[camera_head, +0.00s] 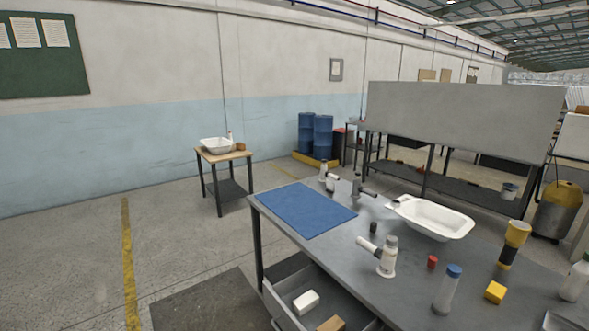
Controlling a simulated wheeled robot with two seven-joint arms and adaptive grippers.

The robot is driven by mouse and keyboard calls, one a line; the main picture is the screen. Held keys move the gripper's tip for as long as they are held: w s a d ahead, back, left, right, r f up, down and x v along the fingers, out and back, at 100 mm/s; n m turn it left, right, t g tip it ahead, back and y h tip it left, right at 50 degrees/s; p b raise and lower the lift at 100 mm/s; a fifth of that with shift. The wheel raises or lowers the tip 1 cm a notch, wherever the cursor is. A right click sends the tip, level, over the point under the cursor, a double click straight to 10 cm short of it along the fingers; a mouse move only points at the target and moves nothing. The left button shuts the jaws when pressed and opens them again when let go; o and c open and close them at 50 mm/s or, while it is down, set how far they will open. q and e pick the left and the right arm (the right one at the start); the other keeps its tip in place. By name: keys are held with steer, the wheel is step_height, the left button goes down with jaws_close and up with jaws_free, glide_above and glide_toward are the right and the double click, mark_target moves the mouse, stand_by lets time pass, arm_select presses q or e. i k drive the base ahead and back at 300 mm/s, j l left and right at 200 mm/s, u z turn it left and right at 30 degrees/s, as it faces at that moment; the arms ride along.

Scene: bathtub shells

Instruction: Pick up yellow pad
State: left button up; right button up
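The yellow pad (495,292) is a small yellow block lying on the grey worktable (405,290), toward its front right. It lies to the right of a clear bottle with a blue cap (447,290) and below a yellow and black upright tool (513,245). Nothing touches the pad that I can see. Neither of my grippers shows in the head view.
A white tub shell (432,217) sits at the table's back right. A blue mat (303,208) covers its left end. A white and grey tool (382,255) and a small red item (432,262) stand mid-table. A drawer (310,307) below is open.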

mark_target(495, 292)
steer(key=z, duration=1.55)
